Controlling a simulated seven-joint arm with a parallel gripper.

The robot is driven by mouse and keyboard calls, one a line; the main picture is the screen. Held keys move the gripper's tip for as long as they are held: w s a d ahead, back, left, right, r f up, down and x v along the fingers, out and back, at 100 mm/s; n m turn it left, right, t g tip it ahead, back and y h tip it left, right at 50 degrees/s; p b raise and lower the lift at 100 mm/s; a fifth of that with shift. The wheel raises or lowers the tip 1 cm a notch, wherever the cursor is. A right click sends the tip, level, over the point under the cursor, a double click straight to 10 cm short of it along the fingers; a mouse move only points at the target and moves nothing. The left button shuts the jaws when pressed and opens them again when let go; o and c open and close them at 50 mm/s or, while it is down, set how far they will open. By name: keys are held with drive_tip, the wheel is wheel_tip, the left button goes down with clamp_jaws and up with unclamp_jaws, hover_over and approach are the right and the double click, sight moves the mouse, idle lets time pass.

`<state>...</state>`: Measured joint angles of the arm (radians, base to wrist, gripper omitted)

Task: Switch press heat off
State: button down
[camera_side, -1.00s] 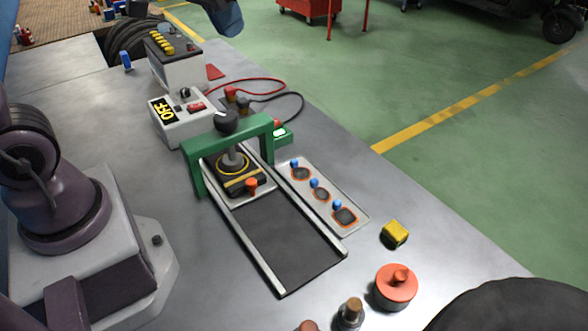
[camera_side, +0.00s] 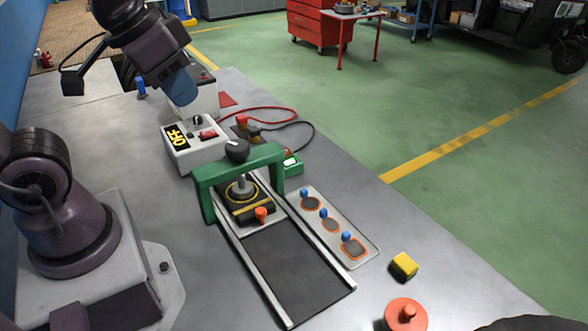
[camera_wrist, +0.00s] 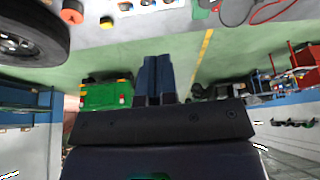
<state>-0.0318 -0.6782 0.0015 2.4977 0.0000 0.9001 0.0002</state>
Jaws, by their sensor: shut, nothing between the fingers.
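The white control box (camera_side: 187,158) stands on the bench behind the green press frame (camera_side: 240,163). The press has a black knob (camera_side: 237,150) on top and a dark plate below. My gripper (camera_side: 182,92) is above and behind the control box, apart from it, partly covering a grey-white unit. Its blue fingers are together and empty, also in the wrist view (camera_wrist: 156,76). The control box is not recognisable in the wrist view.
Red and black cables (camera_side: 268,112) loop right of the control box. The bench left of the press is clear.

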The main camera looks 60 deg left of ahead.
drive_tip(key=w+a+f+n+g, duration=0.1)
drive_tip(key=w+a+f+n, duration=0.4)
drive_tip(key=w, duration=0.3)
drive_tip(key=w+a+f+n+g, duration=0.1)
drive_tip(key=w+a+f+n, duration=0.4)
drive_tip(key=w+a+n, duration=0.1)
drive_tip(key=w+a+f+n+g, duration=0.1)
drive_tip(key=w+a+f+n, duration=0.4)
drive_tip(key=w, duration=0.5)
drive_tip(key=shift+w+a+n, duration=0.4)
drive_tip(key=shift+a+n, duration=0.4)
drive_tip(key=shift+a, duration=0.1)
drive_tip(key=f, duration=0.4)
drive_tip(key=w+f, duration=0.1)
drive_tip(key=f, duration=0.4)
drive_tip(key=w+f, duration=0.1)
drive_tip(key=f, duration=0.3)
drive_tip(key=shift+f, duration=0.4)
